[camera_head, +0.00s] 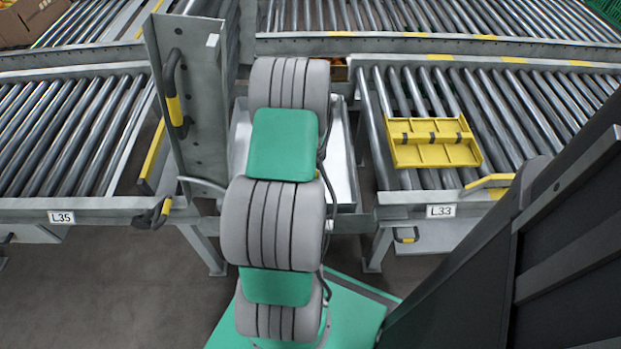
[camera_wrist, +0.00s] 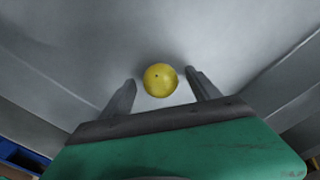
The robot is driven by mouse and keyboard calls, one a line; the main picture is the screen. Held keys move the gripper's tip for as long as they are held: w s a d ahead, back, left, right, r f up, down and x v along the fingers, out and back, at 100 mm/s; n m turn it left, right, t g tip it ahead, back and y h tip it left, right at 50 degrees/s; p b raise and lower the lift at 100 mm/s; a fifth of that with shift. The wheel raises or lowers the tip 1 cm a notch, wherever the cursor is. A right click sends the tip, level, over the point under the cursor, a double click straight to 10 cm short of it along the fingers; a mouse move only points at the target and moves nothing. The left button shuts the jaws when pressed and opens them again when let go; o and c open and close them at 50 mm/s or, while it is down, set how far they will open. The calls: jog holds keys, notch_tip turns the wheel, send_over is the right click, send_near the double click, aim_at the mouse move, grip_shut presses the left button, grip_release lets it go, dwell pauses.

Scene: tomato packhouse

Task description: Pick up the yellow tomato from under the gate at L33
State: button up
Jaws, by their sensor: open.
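The yellow tomato (camera_wrist: 160,80) lies on a smooth grey metal surface in the wrist view. My gripper (camera_wrist: 160,84) is open, with one finger to the left and one to the right of the tomato near their tips. I see a gap between each finger and the tomato. In the head view my arm hides the tomato and my gripper. The L33 label (camera_head: 441,211) is on the front of the right roller conveyor (camera_head: 500,110). A tall grey upright plate (camera_head: 190,120) with a black and yellow handle stands left of my arm.
A light metal tray (camera_head: 342,160) lies in the gap between the L33 conveyor and the L35 conveyor (camera_head: 65,135). A yellow ribbed piece (camera_head: 433,142) rests on the L33 rollers. A cardboard box (camera_head: 28,22) is at the back left. Low tray walls flank my gripper in the wrist view.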

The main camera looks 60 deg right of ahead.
jog(key=shift+c, duration=0.4)
jog(key=c, duration=0.9)
